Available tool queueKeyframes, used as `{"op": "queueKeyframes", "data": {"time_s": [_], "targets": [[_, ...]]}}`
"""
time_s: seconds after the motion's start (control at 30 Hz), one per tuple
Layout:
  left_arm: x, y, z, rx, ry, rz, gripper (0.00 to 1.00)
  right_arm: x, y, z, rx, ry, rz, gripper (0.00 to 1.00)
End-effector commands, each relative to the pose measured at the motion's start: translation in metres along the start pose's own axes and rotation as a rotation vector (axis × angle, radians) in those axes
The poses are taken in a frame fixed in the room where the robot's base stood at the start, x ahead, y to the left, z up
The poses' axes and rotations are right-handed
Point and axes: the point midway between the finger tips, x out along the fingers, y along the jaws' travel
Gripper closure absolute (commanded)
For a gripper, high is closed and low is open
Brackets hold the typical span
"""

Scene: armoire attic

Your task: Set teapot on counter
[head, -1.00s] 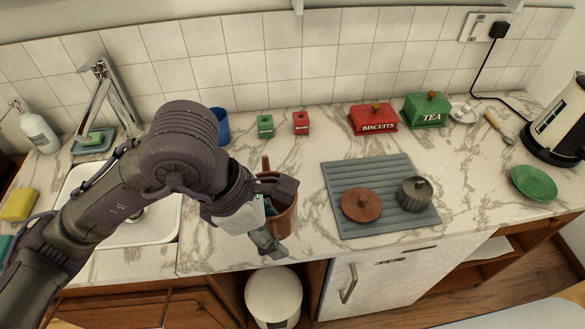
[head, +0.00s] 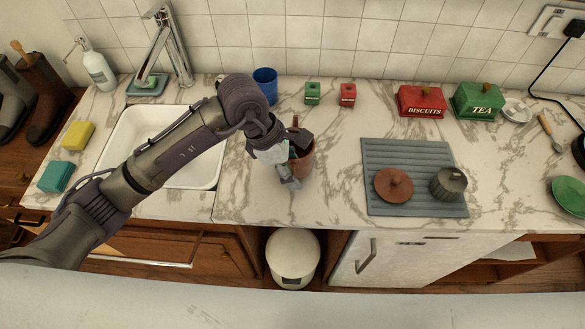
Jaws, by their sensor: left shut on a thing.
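The teapot (head: 305,166) is a reddish-brown pot, partly hidden behind my left gripper, with a thin brown part sticking up at its back. My left gripper (head: 293,168) is shut on it, over the counter (head: 330,205) near its front edge. I cannot tell whether the teapot's base touches the marble counter top. A round brown lid-like piece with a knob (head: 393,185) lies on the grey ribbed mat (head: 415,155) to the right. My right gripper is not in view.
Behind are a blue cup (head: 265,84), green (head: 312,93) and red (head: 347,94) small boxes, and biscuits (head: 421,101) and tea (head: 478,101) tins. A sink (head: 205,176) is left. Bare marble lies between teapot and mat.

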Motion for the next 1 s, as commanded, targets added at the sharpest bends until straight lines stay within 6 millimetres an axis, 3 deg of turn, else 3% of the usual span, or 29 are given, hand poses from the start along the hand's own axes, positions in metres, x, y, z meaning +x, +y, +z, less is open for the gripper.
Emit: {"op": "queueKeyframes", "data": {"time_s": [0.13,0.53,0.57,0.6,0.7,1.0], "targets": [[0.011,0.001,-0.004,0.0,-0.003,0.002,1.0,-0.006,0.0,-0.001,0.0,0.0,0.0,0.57],[0.017,0.001,-0.006,0.002,-0.003,0.005,1.0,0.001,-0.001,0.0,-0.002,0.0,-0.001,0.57],[0.016,0.001,-0.006,0.001,-0.002,0.003,0.47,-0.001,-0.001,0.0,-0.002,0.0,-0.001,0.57],[0.015,0.001,-0.006,0.0,-0.002,0.002,0.4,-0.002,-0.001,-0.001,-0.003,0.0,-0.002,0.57],[0.015,0.001,-0.006,0.0,-0.002,0.002,0.27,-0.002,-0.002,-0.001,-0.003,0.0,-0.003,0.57],[0.014,0.001,-0.005,0.0,-0.002,0.002,0.27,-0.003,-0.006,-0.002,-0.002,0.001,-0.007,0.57]]}}
